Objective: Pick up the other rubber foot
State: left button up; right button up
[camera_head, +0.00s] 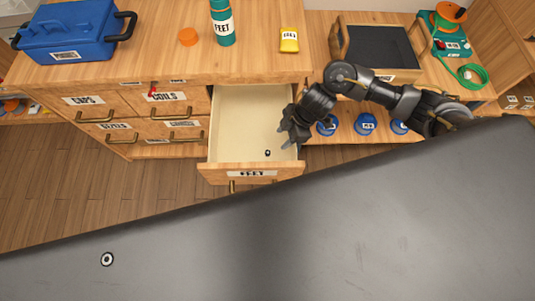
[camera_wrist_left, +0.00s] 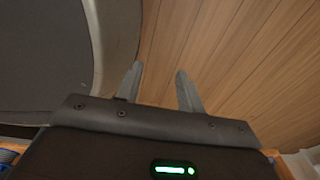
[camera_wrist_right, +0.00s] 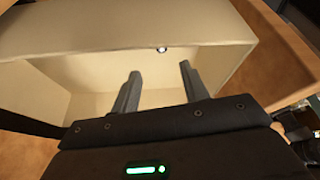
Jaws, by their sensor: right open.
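A small dark rubber foot (camera_head: 267,153) lies on the floor of the open drawer labelled FEET (camera_head: 235,125), near its front. In the right wrist view the foot (camera_wrist_right: 162,49) shows as a small dark and white ring beyond my fingertips. My right gripper (camera_head: 286,137) is open and empty over the drawer's right side, apart from the foot. It also shows in the right wrist view (camera_wrist_right: 157,72). My left gripper (camera_wrist_left: 159,78) is open and empty, and is not in the head view.
A black-topped tray (camera_head: 378,46) and blue items (camera_head: 365,123) lie to the right. The grey surface (camera_head: 300,220) is mostly clear.

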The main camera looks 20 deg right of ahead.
jog(key=b, duration=0.1)
send_near(269, 152)
jog(key=x, duration=0.2)
jog(key=shift+d+f, duration=0.1)
jog(key=shift+f, duration=0.25)
jog(key=shift+w+f, duration=0.1)
jog(key=shift+f, duration=0.2)
jog(key=shift+a, duration=0.35)
jog(key=shift+a+f+b, duration=0.1)
jog(key=shift+f+b, duration=0.2)
jog(key=shift+f, duration=0.1)
jog(key=b+x, duration=0.1)
jog(key=x, duration=0.3)
jog(key=shift+a+f, duration=0.15)
jog(key=shift+c, duration=0.9)
jog(key=c, duration=0.5)
pick_arm(q)
jog(key=shift+s+a+f, duration=0.1)
jog(key=shift+a+f, duration=0.9)
jog(key=shift+f, duration=0.05)
pick_arm(e)
grip_shut()
